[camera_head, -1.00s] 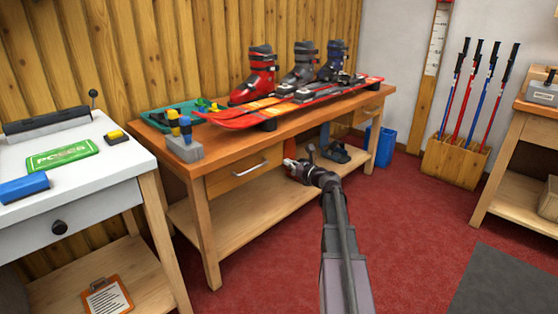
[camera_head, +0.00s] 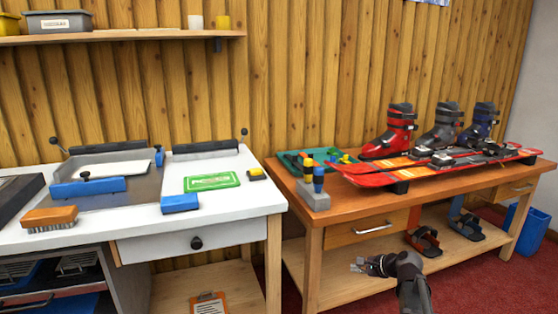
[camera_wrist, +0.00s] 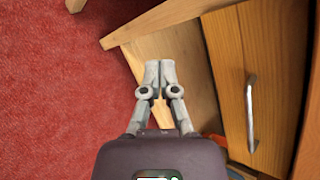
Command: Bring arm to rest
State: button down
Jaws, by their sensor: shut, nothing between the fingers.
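My gripper (camera_head: 357,265) is in front of the wooden binding bench (camera_head: 290,178), at about the height between its drawer and its lower shelf. In the wrist view my gripper (camera_wrist: 159,72) has its two grey fingers together, with nothing held. The bench's wooden leg and side lie beyond the fingertips, and its drawer front with a metal handle (camera_wrist: 251,113) is to the right. I cannot tell how close the fingers are to the wood.
A white workbench (camera_head: 150,222) with a brush (camera_head: 50,218) and blue blocks stands left. Red skis (camera_head: 400,172) and several boots lie or stand on the binding bench. Two bindings (camera_head: 424,241) sit on its lower shelf. Red carpet (camera_wrist: 50,90) is open beside the bench.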

jog(key=s+a+f+n+g+h+p, duration=0.1)
jog(key=s+a+n+g+h+p, duration=0.25)
jog(key=s+n, duration=0.55)
jog(key=s+a+f+n+g+h+p, duration=0.1)
jog(key=s+a+n+g+h+p, duration=0.1)
jog(key=s+a+n+g+h, duration=0.45)
jog(key=s+d+r+t+y+p, duration=0.1)
jog(key=s+r+p, duration=0.1)
jog(key=r+p, duration=1.6)
jog(key=s+d+r+t+y+p, duration=0.1)
jog(key=r+p, duration=1.7)
jog(key=shift+s+r, duration=0.3)
jog(key=shift+s, duration=0.05)
jog(key=shift+d+n, duration=0.1)
jog(key=shift+n, duration=0.15)
